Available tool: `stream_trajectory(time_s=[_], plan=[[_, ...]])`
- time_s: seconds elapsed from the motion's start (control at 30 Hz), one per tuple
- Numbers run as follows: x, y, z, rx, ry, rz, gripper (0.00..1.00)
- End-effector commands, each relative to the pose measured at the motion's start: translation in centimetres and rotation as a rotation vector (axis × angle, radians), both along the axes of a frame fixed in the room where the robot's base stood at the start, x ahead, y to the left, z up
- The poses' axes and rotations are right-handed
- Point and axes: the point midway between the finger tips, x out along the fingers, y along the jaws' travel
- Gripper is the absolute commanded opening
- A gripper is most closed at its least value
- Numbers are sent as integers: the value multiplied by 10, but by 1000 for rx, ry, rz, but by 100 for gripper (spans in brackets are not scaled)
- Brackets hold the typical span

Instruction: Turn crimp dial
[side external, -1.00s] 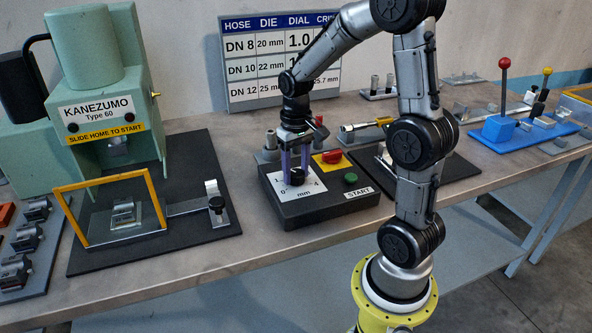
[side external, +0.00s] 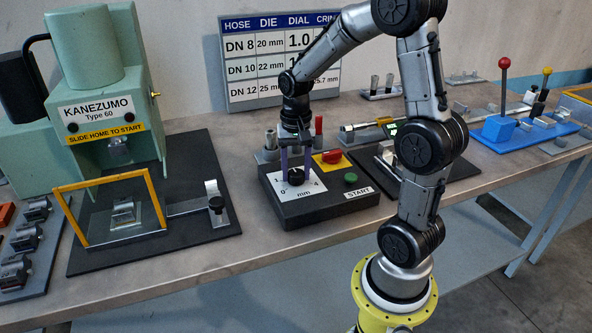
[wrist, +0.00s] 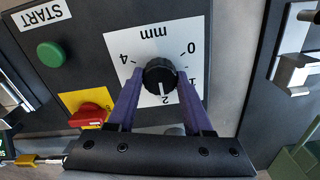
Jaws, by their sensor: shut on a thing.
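The crimp dial (side external: 296,176) is a black ridged knob on a white scale plate marked in mm, on top of a dark control box (side external: 330,207). In the wrist view the dial (wrist: 159,72) shows a white pointer line facing the 2 mark. My gripper (side external: 295,172) points down over the box, with one purple finger on each side of the dial. In the wrist view my gripper (wrist: 160,80) is shut on the knob. Parts of the scale near the fingers are hidden.
A red switch (side external: 332,157) on a yellow plate and a green START button (side external: 351,178) sit close beside the dial. A green press (side external: 95,95) stands at left. A chart (side external: 283,62) with hose, die and dial columns stands behind.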

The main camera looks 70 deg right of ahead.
Motion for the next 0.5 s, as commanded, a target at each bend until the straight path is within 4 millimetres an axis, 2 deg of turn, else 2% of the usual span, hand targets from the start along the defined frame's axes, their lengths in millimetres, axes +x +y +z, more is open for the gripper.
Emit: stream_trajectory(time_s=[0.4,0.43,0.5], plan=[[1,-1,2,-2,-4,-8,0],[1,-1,2,-2,-4,-8,56],[1,-1,2,-2,-4,-7,69]])
